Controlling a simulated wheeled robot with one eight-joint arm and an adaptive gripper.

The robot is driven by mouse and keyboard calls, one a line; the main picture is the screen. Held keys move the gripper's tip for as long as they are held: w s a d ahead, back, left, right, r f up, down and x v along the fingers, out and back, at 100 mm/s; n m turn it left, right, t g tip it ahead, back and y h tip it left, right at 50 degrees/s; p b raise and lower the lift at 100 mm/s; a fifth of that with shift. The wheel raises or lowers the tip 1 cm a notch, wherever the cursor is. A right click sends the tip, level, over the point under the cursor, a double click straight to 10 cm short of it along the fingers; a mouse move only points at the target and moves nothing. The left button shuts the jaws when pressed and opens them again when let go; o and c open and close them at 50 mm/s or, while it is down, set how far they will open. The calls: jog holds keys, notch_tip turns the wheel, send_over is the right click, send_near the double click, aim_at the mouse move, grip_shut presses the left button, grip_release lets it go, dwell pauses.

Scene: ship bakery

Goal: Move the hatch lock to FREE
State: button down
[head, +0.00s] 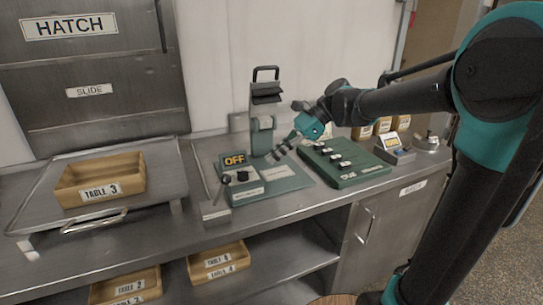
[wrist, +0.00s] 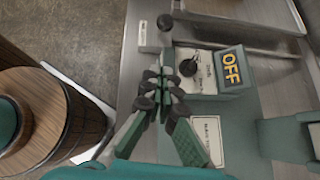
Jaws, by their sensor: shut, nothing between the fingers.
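A green control box (head: 262,190) with a lit OFF display (head: 235,160) stands on the counter. It carries a black rotary knob (head: 242,176), also in the wrist view (wrist: 188,67). Beside the box is a lever with a black ball (head: 226,180), also in the wrist view (wrist: 165,22). Their labels are too small to read, so I cannot tell which is the hatch lock; FREE is not legible. My gripper (head: 274,157) is shut and empty, above the right part of the box. In the wrist view its fingertips (wrist: 158,78) appear just left of the knob, apparently not touching it.
The shut hatch (head: 90,60) is at the back left. A tray (head: 150,195) holds a TABLE 3 bin (head: 100,182). A grey-green upright device (head: 262,135) stands behind the box. The counter's front edge is clear.

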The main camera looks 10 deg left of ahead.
send_near(221, 191)
notch_tip(221, 191, down, 2)
jog(key=w+d, duration=0.2)
jog(key=a, duration=0.1)
jog(key=s+a, duration=0.1)
jog(key=a, duration=0.1)
jog(key=shift+s+a, duration=0.25)
jog(key=shift+s, duration=0.1)
jog(key=shift+s+a+r+h, duration=0.2)
jog(key=shift+a+r+h, duration=0.1)
jog(key=shift+r+h, duration=0.1)
